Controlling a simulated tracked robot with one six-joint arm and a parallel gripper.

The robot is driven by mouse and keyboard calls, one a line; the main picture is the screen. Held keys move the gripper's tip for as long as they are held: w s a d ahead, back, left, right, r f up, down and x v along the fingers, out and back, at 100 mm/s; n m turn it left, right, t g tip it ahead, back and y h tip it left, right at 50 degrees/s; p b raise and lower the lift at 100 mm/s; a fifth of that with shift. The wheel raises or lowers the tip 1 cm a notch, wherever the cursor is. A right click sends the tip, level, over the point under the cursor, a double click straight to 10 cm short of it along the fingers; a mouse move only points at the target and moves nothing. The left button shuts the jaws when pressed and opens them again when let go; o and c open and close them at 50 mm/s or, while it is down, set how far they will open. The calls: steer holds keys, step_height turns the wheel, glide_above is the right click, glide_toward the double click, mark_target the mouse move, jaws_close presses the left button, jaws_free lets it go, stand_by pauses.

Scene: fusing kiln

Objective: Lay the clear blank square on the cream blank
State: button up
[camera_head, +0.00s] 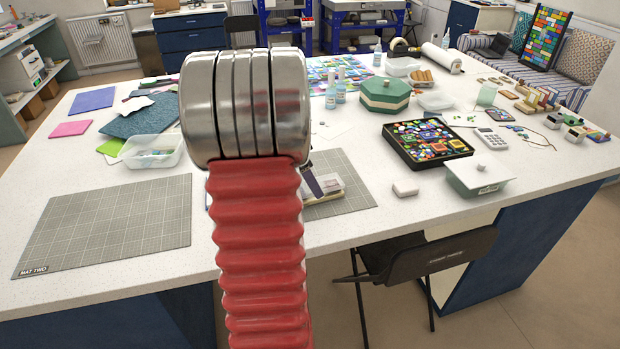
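My arm, a metal joint with a red ribbed sleeve, fills the middle of the view and hides much of the worktop's centre. My gripper is mostly or wholly behind it; a dark slanted part (312,182) shows beside the joint, and I cannot tell if it is a finger. Just right of that, small pale pieces (331,186) lie on a grey gridded mat (350,203), partly hidden. I cannot tell which, if any, is the clear blank square or the cream blank. Whether the gripper holds anything is hidden.
A second grid mat (110,225), marked MAT TWO, lies bare at left. A clear tub (152,152) and coloured sheets (92,100) are behind it. At right are a black tray of coloured pieces (400,152), a small white block (405,188) and a pale lidded box (479,182). A black chair (430,258) stands in front.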

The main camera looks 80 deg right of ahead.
steer(key=shift+o, duration=0.9)
steer(key=shift+r, duration=0.1)
steer(key=shift+w+r, duration=0.15)
steer(key=shift+r, duration=0.45)
steer(key=v, duration=1.1)
steer(key=shift+r, duration=0.2)
steer(key=shift+a, duration=0.1)
